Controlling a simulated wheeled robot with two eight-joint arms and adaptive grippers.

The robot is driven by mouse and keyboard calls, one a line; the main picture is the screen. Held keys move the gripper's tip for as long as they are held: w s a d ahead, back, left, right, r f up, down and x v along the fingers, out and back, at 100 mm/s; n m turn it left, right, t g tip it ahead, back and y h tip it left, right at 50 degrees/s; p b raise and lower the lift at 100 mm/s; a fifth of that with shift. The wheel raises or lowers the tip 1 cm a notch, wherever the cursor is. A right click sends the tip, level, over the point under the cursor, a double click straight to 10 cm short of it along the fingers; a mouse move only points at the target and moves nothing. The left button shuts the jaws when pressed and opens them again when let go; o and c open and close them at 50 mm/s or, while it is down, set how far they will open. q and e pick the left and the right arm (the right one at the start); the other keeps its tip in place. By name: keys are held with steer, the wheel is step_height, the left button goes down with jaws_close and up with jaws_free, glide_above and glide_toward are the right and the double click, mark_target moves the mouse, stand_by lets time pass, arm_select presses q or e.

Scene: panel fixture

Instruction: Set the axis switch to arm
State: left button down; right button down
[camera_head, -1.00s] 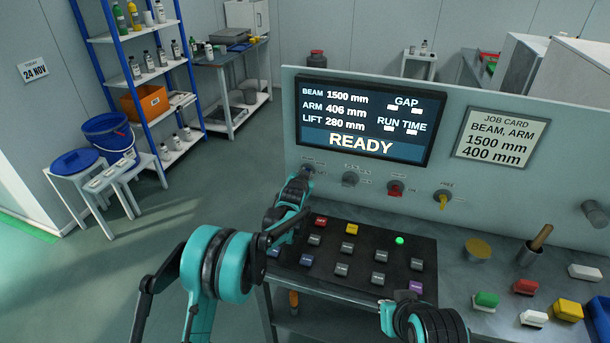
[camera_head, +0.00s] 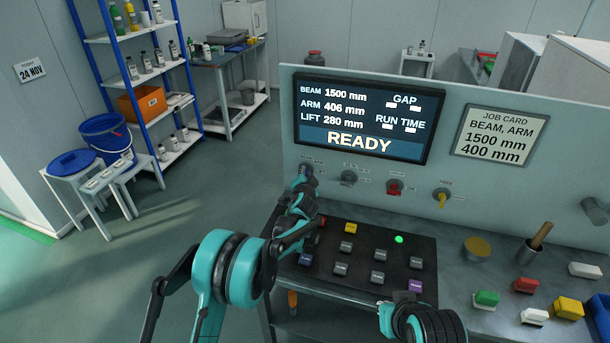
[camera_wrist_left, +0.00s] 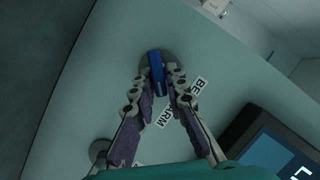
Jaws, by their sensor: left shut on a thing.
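The axis switch is a blue knob on a round grey base at the left end of the upright panel. It shows in the head view (camera_head: 306,170) and in the left wrist view (camera_wrist_left: 156,64). Labels reading ARM (camera_wrist_left: 165,113) and, partly hidden, BEAM (camera_wrist_left: 198,87) are beside it. My left gripper (camera_wrist_left: 158,84) is shut on the knob, one finger on each side. In the head view my left gripper (camera_head: 303,183) partly covers the switch. The display (camera_head: 362,118) reads BEAM 1500 mm, ARM 406 mm, LIFT 280 mm and READY.
The panel also holds a grey knob (camera_head: 348,178), a red switch (camera_head: 394,187) and a yellow key switch (camera_head: 441,197). A dark button board (camera_head: 330,274) lies below my left arm. The job card (camera_head: 499,136) reads BEAM, ARM, 1500 mm, 400 mm. Several coloured blocks stand at right.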

arm_select(q)
steer(key=c, duration=1.6)
jaws_free()
steer(key=v, duration=1.2)
steer(key=shift+d, duration=0.1)
